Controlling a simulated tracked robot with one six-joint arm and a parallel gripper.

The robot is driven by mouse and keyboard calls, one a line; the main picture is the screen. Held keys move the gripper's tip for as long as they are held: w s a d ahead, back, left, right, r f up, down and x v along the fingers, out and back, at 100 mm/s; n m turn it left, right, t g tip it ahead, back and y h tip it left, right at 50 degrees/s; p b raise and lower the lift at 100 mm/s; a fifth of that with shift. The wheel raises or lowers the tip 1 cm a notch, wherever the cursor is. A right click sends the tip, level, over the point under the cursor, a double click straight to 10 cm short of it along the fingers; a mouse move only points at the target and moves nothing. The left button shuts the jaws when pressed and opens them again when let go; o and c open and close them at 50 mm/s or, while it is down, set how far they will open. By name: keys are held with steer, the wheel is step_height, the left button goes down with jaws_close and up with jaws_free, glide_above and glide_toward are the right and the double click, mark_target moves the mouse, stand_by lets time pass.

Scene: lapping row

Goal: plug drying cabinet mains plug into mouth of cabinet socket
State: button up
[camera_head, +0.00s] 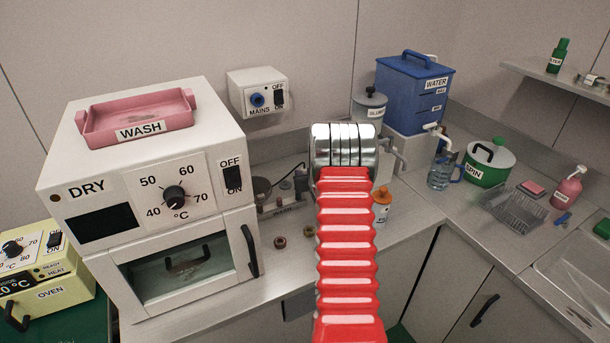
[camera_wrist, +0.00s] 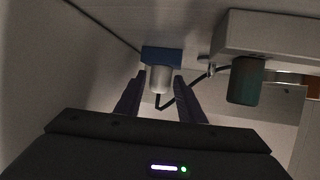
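In the wrist view, a pale grey cylindrical plug body (camera_wrist: 160,79) with a black cable sits against a blue block (camera_wrist: 162,54). My gripper (camera_wrist: 160,82) has its two dark fingers apart, one on each side of the plug body. Narrow gaps show between fingers and plug, so it looks open and not touching. The head view shows the white MAINS box on the wall with a round blue socket (camera_head: 257,100) and an OFF/ON switch. The drying cabinet (camera_head: 150,190) stands left of it. My gripper is hidden behind my arm in the head view.
A teal cylinder (camera_wrist: 246,82) hangs right of the fingers in the wrist view. A pink WASH tray (camera_head: 136,113) lies on the cabinet. An orange-capped bottle (camera_head: 381,203) and a blue WATER tank (camera_head: 413,90) stand right of my arm. Small round items lie on the counter (camera_head: 290,268).

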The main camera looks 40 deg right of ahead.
steer(key=shift+c, duration=0.7)
steer(key=c, duration=0.7)
step_height(320, 180, up, 18)
steer(key=shift+r, duration=0.1)
steer(key=shift+s, duration=0.1)
stand_by(0.7)
